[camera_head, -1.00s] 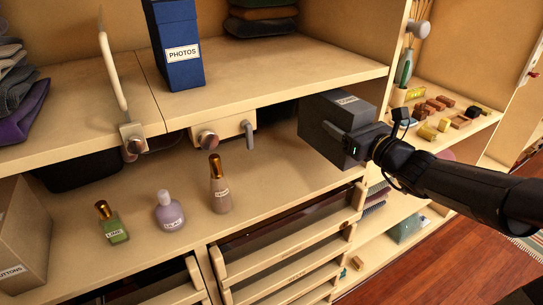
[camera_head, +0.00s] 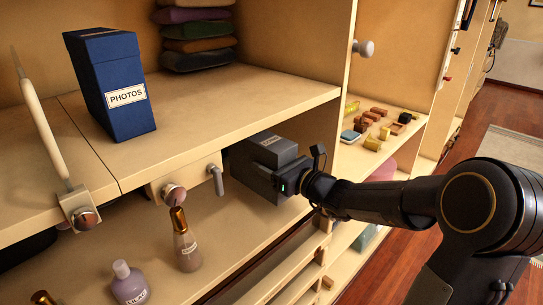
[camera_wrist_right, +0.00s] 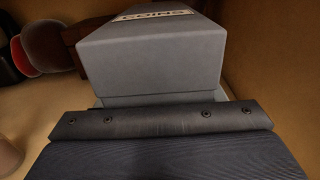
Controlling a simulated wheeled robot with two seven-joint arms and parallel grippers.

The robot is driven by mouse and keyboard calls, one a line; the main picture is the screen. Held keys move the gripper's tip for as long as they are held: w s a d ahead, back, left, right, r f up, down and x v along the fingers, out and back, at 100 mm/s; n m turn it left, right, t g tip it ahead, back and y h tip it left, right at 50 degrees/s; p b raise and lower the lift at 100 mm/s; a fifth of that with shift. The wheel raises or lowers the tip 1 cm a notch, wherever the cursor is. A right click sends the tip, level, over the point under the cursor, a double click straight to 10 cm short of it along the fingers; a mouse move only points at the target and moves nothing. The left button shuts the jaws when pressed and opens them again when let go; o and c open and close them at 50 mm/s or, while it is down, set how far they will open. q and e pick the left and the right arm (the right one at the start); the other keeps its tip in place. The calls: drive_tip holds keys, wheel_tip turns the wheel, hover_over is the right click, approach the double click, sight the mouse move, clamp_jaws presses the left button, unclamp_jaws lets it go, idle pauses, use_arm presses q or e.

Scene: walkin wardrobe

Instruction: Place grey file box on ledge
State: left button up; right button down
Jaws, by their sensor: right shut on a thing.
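The grey file box (camera_head: 262,152), labelled COINS, is in the open space below the upper shelf, near its right end. My right gripper (camera_head: 290,188) is shut on the near side of the box. In the right wrist view the box (camera_wrist_right: 150,65) stands just beyond my gripper (camera_wrist_right: 160,125), which hides its lower part. I cannot tell whether the box's bottom touches the lower ledge (camera_head: 225,225). My left gripper is not in view.
A blue PHOTOS box (camera_head: 112,85) stands on the upper shelf (camera_head: 220,105). A brown bottle (camera_head: 187,245) and a lilac bottle (camera_head: 129,284) stand on the lower ledge. Small blocks (camera_head: 375,115) lie on the right shelf.

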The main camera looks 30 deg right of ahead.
drive_tip(key=shift+f, duration=1.4)
drive_tip(key=shift+f, duration=0.1)
drive_tip(key=shift+c, duration=1.8)
unclamp_jaws()
drive_tip(key=shift+f, duration=0.15)
